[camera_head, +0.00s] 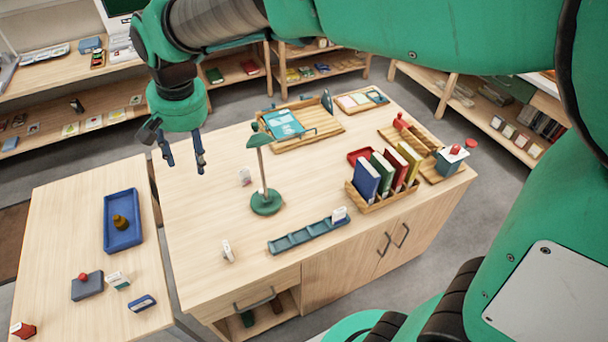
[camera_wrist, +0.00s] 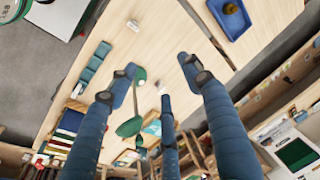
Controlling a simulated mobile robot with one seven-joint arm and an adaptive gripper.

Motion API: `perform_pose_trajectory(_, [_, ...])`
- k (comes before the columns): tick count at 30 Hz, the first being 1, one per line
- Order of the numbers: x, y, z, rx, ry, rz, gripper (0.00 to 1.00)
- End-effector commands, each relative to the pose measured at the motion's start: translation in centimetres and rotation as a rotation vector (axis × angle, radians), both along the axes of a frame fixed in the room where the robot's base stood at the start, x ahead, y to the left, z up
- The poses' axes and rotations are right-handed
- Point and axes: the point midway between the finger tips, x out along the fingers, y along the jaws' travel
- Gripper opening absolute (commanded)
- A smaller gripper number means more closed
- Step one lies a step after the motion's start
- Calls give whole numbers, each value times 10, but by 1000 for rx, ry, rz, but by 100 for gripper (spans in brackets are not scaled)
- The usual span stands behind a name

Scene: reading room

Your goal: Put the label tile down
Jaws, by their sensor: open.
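My gripper (camera_head: 186,168) is open and empty above the left part of the wooden table (camera_head: 205,215). Its blue fingers stand apart in the wrist view (camera_wrist: 158,78). A small white label tile (camera_head: 245,176) stands on the table left of the green lamp. Another white tile (camera_head: 227,250) stands near the front left edge; it also shows in the wrist view (camera_wrist: 133,25). A third white tile (camera_head: 339,213) stands at the right end of the teal slotted rack (camera_head: 300,238). I cannot tell which tile the task means. No tile touches my gripper.
The green lamp (camera_head: 266,203) stands mid-table. Books (camera_head: 365,180) in a wooden rack stand at the right, with a wooden tray (camera_head: 330,132) behind. A side table (camera_head: 70,215) holds a blue tray (camera_head: 123,238). The table's left part has bare room.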

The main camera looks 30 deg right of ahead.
Motion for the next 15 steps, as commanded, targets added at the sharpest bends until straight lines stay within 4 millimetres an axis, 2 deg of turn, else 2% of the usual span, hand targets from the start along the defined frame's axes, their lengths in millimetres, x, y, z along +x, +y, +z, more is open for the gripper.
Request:
perform_pose_trajectory(1, [-10,-16,8,-1,-18,-2,50])
perform_pose_trajectory(7, [-49,-67,28,-13,-82,12,50])
perform_pose_trajectory(15, [-108,-127,39,-46,-165,29,50])
